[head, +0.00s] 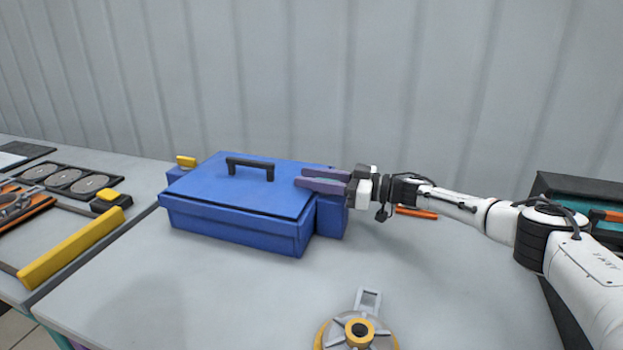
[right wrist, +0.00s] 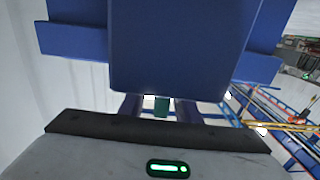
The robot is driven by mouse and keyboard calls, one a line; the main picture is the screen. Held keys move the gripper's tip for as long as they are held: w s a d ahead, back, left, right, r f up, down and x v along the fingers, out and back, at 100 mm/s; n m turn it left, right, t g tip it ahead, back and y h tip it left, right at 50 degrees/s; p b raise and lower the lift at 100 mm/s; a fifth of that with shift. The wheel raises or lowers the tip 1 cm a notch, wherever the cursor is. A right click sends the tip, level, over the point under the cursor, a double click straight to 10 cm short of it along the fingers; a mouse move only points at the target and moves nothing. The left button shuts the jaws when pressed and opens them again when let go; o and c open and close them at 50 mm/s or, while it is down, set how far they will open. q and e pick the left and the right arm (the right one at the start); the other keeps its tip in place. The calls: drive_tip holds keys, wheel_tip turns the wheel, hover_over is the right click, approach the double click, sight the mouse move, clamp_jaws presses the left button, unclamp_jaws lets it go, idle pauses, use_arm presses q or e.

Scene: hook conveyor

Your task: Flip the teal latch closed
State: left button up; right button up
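A blue box (head: 235,232) with a closed lid and a black handle (head: 250,166) on top stands on the grey table. It fills the upper part of the right wrist view (right wrist: 185,45). My right gripper (head: 310,178) reaches in from the right, its purple fingers over the lid's right edge. In the right wrist view the fingers (right wrist: 160,108) are apart, with a small teal piece (right wrist: 162,105), apparently the teal latch, showing between them. Gaps show beside it. The latch is hidden in the head view. My left gripper is not in view.
A yellow latch (head: 186,161) is at the box's left side. A round grey-and-yellow part (head: 358,333) lies at the front, and an orange bar (head: 416,213) lies behind my right arm.

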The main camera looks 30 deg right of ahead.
drive_tip(key=v, duration=1)
drive_tip(key=shift+b, duration=0.4)
drive_tip(key=shift+s+d, duration=0.1)
